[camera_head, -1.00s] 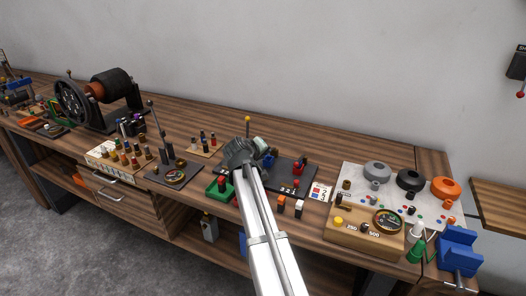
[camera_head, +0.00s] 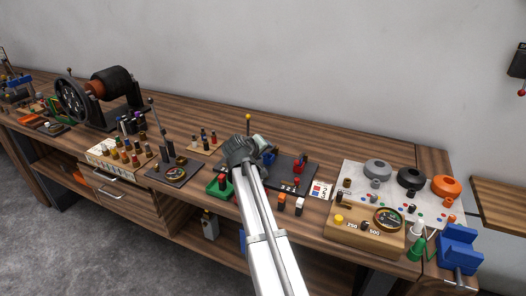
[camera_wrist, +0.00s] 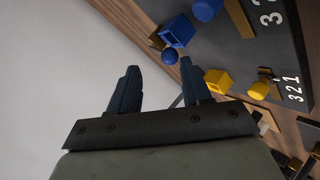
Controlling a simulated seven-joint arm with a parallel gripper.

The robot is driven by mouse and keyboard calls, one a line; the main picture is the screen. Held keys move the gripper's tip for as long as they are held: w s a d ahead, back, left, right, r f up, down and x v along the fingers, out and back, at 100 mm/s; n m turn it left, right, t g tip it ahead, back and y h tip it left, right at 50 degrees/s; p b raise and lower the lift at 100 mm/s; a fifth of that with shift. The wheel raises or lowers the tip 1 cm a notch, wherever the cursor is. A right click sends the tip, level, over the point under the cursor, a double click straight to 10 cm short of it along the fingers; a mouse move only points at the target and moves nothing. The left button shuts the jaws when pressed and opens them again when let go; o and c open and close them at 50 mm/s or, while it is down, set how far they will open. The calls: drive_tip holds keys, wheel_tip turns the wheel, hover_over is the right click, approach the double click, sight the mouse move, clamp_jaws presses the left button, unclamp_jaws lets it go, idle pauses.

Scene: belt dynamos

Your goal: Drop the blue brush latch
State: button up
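The black board (camera_head: 297,177) lies on the bench just right of my gripper (camera_head: 243,150). A blue part (camera_head: 269,158) stands on it, partly hidden by my gripper. In the wrist view, a blue square block (camera_wrist: 177,32) and a blue ball (camera_wrist: 170,57) are just beyond my right finger, with another blue ball (camera_wrist: 208,10) farther up. I cannot tell which blue piece is the brush latch. My gripper shows in the wrist view (camera_wrist: 159,66) with its two dark fingers apart and nothing between them. A yellow block (camera_wrist: 218,80) lies right of the right finger.
Red parts (camera_head: 297,167) stand on the board's right. A green tray (camera_head: 219,189) is left of my arm. A wooden meter box (camera_head: 365,232) and a white sheet with grey, black and orange rings (camera_head: 445,188) fill the right. The bench behind is mostly clear.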

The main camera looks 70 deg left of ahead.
drive_tip(key=v, duration=1.3)
wheel_tip(320, 180, up, 6)
drive_tip(key=m+h, duration=0.2)
drive_tip(key=m, duration=0.1)
hover_over(270, 151)
drive_tip(key=s+d+f+m+g+h, duration=0.1)
drive_tip(key=s+d+f+g+h, duration=0.15)
drive_tip(key=s+g+h, duration=0.35)
drive_tip(key=f, duration=0.4)
drive_tip(key=w+f, duration=0.1)
drive_tip(key=f, duration=0.4)
drive_tip(key=w+f, duration=0.1)
drive_tip(key=f, duration=0.3)
drive_tip(key=shift+w+a+f, duration=0.1)
drive_tip(key=shift+w+f, duration=0.05)
drive_tip(key=shift+w, duration=0.1)
